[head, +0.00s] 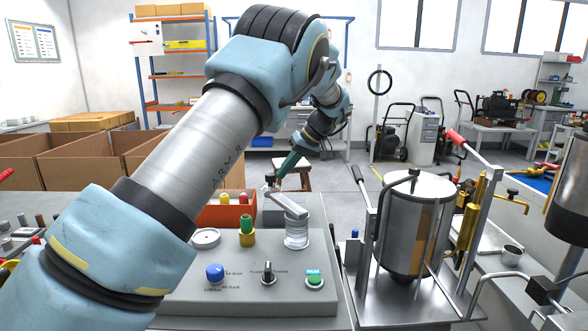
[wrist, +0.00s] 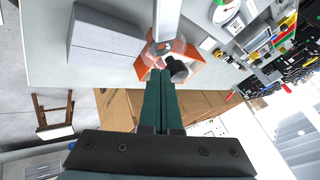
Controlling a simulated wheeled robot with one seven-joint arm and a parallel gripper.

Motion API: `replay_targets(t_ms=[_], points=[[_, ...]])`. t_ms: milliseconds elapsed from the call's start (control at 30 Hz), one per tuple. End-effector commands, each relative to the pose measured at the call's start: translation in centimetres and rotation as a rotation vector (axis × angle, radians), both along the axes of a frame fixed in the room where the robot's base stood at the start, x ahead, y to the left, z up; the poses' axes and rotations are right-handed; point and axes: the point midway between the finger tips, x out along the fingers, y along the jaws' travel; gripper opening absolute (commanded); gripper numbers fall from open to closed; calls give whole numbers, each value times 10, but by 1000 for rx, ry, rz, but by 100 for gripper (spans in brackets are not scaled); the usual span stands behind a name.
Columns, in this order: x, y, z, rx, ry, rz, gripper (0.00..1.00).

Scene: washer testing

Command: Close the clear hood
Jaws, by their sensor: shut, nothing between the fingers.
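A clear round piece (head: 297,232), which looks like the hood, stands on the grey control panel (head: 190,295) in the head view. A pale metal bar (head: 288,205) runs from its top up and left to a small dark knob (head: 269,180). The bar (wrist: 167,18) and dark knob (wrist: 178,70) also show in the wrist view. My gripper (head: 274,179) has green fingers, shut and empty, pointing down beside the knob. In the wrist view the shut fingertips (wrist: 158,70) lie just left of the knob. I cannot tell whether they touch it.
A red-orange bin (head: 222,214) stands behind the panel, beside a grey block (wrist: 105,38). The panel carries a blue knob (head: 215,273), a green button (head: 314,280) and a green-topped yellow part (head: 246,230). A metal canister (head: 412,220) in a rod frame stands to the right.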

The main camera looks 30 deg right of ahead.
Motion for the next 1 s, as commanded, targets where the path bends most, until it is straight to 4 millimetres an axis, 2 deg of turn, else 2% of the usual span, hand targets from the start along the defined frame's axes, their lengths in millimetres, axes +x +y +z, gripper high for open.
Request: replay_targets(t_ms=[367, 700, 1000], points=[[0, 43, 2, 2, -1, 362, 0], [-14, 77, 2, 2, 0, 675, 0], [-28, 96, 1, 2, 0, 879, 0]])
